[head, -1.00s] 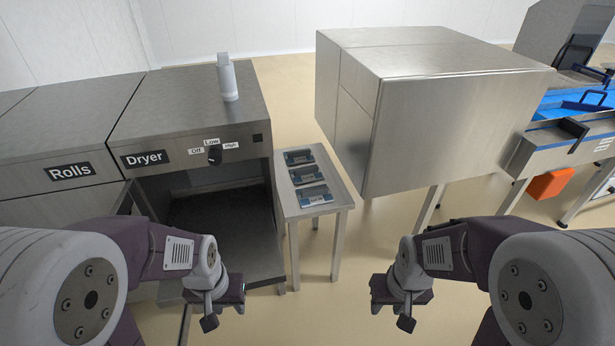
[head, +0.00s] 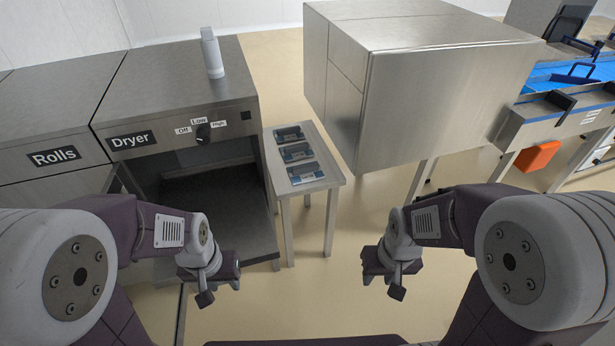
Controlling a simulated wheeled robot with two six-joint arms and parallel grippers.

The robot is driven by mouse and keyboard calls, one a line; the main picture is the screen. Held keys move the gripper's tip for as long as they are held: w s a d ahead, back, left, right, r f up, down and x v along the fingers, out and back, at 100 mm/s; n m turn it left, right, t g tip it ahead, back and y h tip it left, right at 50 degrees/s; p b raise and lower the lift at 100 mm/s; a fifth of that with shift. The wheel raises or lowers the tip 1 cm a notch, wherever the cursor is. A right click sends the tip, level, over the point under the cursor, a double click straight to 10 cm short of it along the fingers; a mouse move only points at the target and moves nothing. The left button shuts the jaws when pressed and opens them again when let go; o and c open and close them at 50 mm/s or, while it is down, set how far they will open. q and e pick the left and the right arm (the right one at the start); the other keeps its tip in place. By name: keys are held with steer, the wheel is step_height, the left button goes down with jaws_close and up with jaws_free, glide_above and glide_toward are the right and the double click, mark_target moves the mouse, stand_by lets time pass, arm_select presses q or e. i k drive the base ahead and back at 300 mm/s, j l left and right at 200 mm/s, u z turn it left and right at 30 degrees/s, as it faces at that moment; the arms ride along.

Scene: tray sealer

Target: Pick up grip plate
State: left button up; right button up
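I cannot tell for sure which thing is the grip plate. A blue piece with a raised handle (head: 579,74) sits on the blue bed of the machine at the far right. Three dark plates with blue edges lie in a row on a small steel side table (head: 333,178): a back one (head: 289,134), a middle one (head: 296,153) and a front one (head: 306,174). My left gripper (head: 206,294) and my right gripper (head: 394,288) hang low in front, apart from all of these. No held object shows, and their finger opening is unclear.
The dryer (head: 185,95), with an open bay, stands left of the side table, with a grey-white bottle-like object (head: 212,55) on top. A large steel box (head: 450,85) stands to the right. An orange box (head: 538,156) is under the right machine. Beige floor is clear between.

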mark_target(299, 174)
steer(key=i+l+u, duration=0.45)
steer(key=u, duration=0.15)
steer(key=i+l+u, duration=0.3)
steer(key=l+u, duration=0.35)
steer(key=i+l+u, duration=0.15)
steer(key=l+u, duration=0.45)
steer(key=l, duration=0.2)
steer(key=l+u, duration=0.3)
steer(key=l, duration=0.15)
